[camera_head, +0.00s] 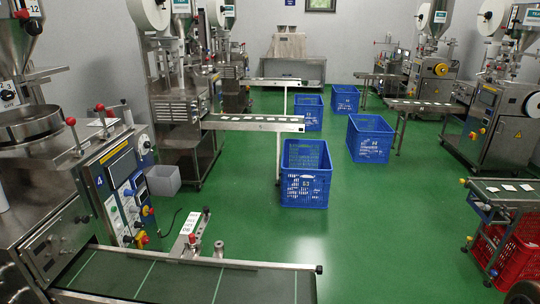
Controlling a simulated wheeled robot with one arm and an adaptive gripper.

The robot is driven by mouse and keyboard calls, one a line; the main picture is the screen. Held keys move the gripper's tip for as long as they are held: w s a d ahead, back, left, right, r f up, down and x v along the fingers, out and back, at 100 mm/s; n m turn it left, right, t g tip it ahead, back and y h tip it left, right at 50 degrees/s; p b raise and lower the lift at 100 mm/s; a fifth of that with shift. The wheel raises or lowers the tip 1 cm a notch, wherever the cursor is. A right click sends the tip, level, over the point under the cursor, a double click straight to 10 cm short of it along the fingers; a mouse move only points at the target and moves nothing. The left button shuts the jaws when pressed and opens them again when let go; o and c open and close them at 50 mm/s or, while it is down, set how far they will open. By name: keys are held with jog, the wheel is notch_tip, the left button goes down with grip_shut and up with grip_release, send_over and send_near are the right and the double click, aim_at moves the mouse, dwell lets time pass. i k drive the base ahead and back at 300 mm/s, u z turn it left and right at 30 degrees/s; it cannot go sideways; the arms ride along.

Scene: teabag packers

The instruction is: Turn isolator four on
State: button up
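The packing machine marked 4 (99,181) stands at the near left, its control panel (125,205) angled toward the aisle. Low on the panel is a red and yellow knob (140,239), which looks like a rotary isolator switch. Another red and yellow control (147,211) sits just above it. They are too small for me to read the switch position or any label. My gripper is not in view.
A conveyor (190,280) with a raised end bar runs across the front below the panel. Blue crates (305,190) stand in the green aisle. A grey bin (163,180) is behind the machine. A red crate (518,255) is at right.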

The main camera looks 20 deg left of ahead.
aim_at(145, 240)
jog(key=i, duration=5.85)
jog(key=u, duration=5.15)
jog(key=i, duration=1.7)
